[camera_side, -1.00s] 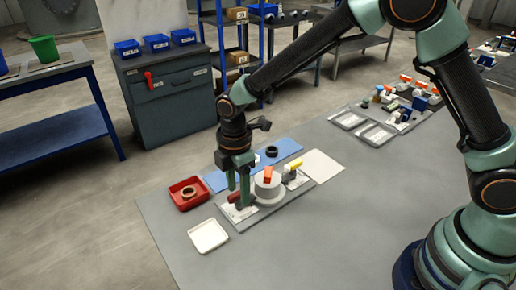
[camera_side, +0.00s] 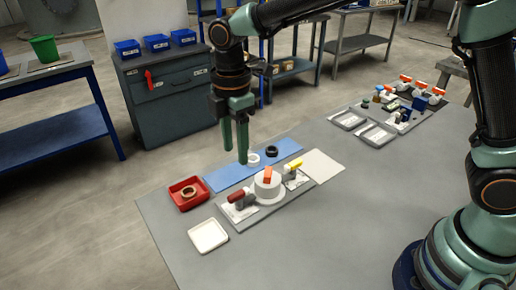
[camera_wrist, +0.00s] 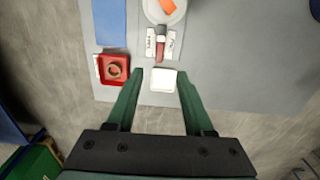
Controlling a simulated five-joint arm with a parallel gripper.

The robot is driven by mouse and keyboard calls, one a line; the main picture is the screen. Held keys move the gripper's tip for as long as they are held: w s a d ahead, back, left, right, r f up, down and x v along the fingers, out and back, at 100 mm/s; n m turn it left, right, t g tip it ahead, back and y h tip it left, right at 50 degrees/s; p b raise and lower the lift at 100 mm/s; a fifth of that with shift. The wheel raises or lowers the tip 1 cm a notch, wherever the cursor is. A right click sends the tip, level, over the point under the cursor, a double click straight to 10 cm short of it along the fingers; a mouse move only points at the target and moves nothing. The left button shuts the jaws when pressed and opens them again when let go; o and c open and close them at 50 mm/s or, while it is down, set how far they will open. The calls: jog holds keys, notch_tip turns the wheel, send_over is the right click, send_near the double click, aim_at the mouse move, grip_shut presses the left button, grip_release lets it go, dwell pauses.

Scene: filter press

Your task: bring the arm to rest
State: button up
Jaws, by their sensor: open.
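My gripper (camera_side: 236,156) hangs above the table (camera_side: 290,240) with its green fingers pointing down, apart and empty. In the side view it is above the blue mat and the press fixture. In the wrist view my gripper (camera_wrist: 158,78) has its two fingers spread, with the white tray (camera_wrist: 163,80) showing between and beyond them.
A red tray (camera_side: 187,205) holds a brown ring (camera_side: 189,192). A blue mat (camera_side: 222,178) carries a white ring (camera_side: 253,159) and a black ring (camera_side: 271,151). A white tray (camera_side: 208,235) sits at the front. Small trays (camera_side: 348,119) and several parts stand at the back right.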

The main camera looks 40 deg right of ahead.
jog(key=s+d+r+m+t, duration=0.2)
jog(key=s+d+m, duration=0.4)
jog(key=d+m, duration=0.3)
jog(key=s+d+r+m+t, duration=0.3)
jog(key=s+d+r+m, duration=0.2)
jog(key=d+m, duration=0.4)
jog(key=shift+s+d+r+t, duration=0.3)
jog(key=shift+s+d, duration=0.2)
jog(key=shift+d, duration=0.3)
